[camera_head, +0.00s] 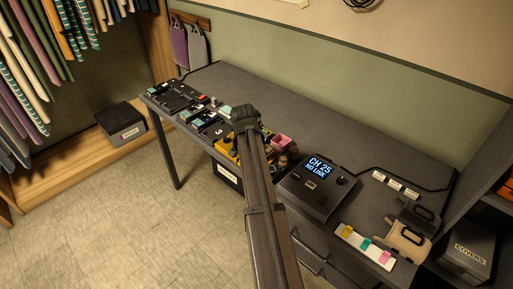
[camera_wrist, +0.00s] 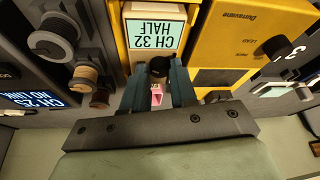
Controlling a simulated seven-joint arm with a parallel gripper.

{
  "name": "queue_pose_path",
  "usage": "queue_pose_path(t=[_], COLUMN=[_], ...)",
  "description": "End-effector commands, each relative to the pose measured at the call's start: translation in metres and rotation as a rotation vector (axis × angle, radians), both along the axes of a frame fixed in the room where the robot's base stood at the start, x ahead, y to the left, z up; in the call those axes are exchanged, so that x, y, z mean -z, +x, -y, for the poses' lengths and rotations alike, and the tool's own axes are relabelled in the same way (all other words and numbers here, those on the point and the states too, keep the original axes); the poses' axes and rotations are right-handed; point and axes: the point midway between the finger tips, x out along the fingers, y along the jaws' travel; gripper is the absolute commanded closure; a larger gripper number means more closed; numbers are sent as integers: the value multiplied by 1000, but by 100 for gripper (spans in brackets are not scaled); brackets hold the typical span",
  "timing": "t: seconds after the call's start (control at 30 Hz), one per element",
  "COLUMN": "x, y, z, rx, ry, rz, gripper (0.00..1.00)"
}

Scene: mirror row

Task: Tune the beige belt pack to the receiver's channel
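The beige belt pack (camera_wrist: 155,12) sits in a yellow holder in the wrist view; its lit screen reads "CH 32 HALF". A round black knob (camera_wrist: 160,67) is just below that screen. My gripper (camera_wrist: 160,72) has one finger on each side of the knob, very close to it; I cannot tell whether they press on it. In the head view my gripper (camera_head: 244,116) and arm hide most of the belt pack. The receiver (camera_head: 306,194) stands to the right of my arm, and its screen reads "CH 25 NO LINK".
A yellow box (camera_wrist: 235,30) with a black knob is beside the holder. A strip of coloured tabs (camera_head: 364,247) and a beige case (camera_head: 404,242) lie at the right.

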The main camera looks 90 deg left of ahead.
Motion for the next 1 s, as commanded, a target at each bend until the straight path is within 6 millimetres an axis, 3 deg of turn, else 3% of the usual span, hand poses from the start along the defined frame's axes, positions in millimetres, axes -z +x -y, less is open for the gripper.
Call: queue_pose_path(t=[0.27, 0.67, 1.0], x=[0, 0, 0], y=[0, 1, 3], z=[0, 1, 2], rx=[0, -48, -289], ry=[0, 1, 1], rz=[0, 0, -1], gripper=[100, 100, 100])
